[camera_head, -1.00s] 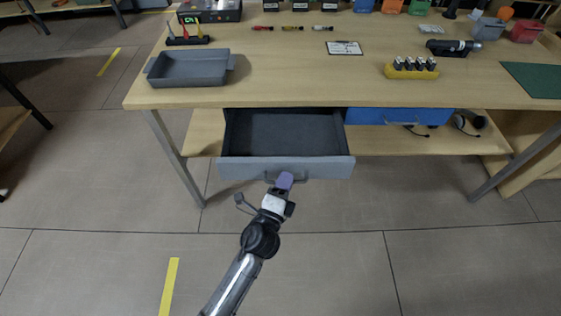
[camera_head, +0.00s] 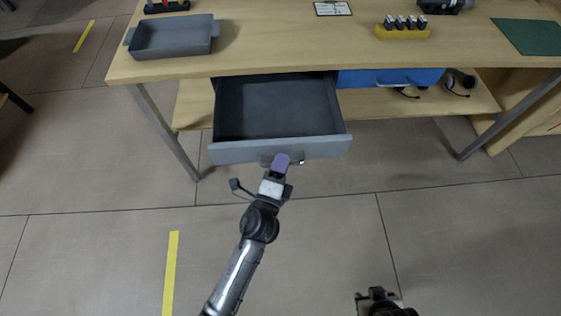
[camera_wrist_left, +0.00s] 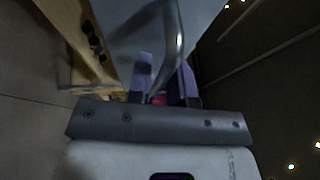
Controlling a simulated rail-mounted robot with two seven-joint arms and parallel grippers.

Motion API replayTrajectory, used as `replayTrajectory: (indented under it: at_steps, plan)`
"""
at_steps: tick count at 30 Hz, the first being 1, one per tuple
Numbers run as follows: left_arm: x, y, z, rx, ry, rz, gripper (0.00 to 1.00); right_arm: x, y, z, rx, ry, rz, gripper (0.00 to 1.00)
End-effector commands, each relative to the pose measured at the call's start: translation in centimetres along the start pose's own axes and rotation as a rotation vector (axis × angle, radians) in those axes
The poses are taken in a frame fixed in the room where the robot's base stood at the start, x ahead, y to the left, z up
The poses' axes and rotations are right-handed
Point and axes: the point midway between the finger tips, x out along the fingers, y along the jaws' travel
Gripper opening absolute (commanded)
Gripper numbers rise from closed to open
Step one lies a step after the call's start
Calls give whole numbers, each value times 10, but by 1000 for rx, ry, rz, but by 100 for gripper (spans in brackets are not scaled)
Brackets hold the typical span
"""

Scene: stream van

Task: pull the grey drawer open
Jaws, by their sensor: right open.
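The grey drawer (camera_head: 222,153) is pulled well out from under the table, and its dark inside (camera_head: 275,108) looks empty. Its handle (camera_head: 301,158) is on the front face, partly hidden by my left gripper. My left gripper (camera_head: 281,161), with purple fingers, is at the handle. In the left wrist view the handle (camera_wrist_left: 177,45) runs down between the fingers of the left gripper (camera_wrist_left: 165,82), which look shut on it. My right gripper (camera_head: 376,294) is at the bottom edge of the head view, open, empty and away from the drawer.
A blue drawer (camera_head: 360,79) sits closed to the right. The wooden table (camera_head: 290,40) carries a grey tray (camera_head: 135,52), a yellow holder (camera_head: 402,33) and a green mat (camera_head: 530,37). A headset (camera_head: 458,82) lies on the lower shelf. The floor in front is clear.

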Motion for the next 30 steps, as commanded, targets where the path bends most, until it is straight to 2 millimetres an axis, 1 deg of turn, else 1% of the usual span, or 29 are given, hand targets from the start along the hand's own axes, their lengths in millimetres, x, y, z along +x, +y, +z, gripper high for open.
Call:
replayTrajectory:
  at_steps: [5,8,11,21,27,30]
  plan:
    - [-2,0,0,0,0,1,20,0,0,-1,0,2,0,43]
    - [-10,0,0,-1,-1,3,20,-2,0,-2,0,2,1,43]
    - [-25,0,0,-1,-1,3,20,-4,1,-3,-1,3,1,43]
    - [-90,1,0,-3,-2,4,20,-7,2,-3,-5,3,5,43]
    - [-118,1,0,-1,-1,3,20,-6,2,-3,-6,3,5,43]
    - [-127,1,0,-2,-1,2,20,-6,2,-3,-6,3,5,43]
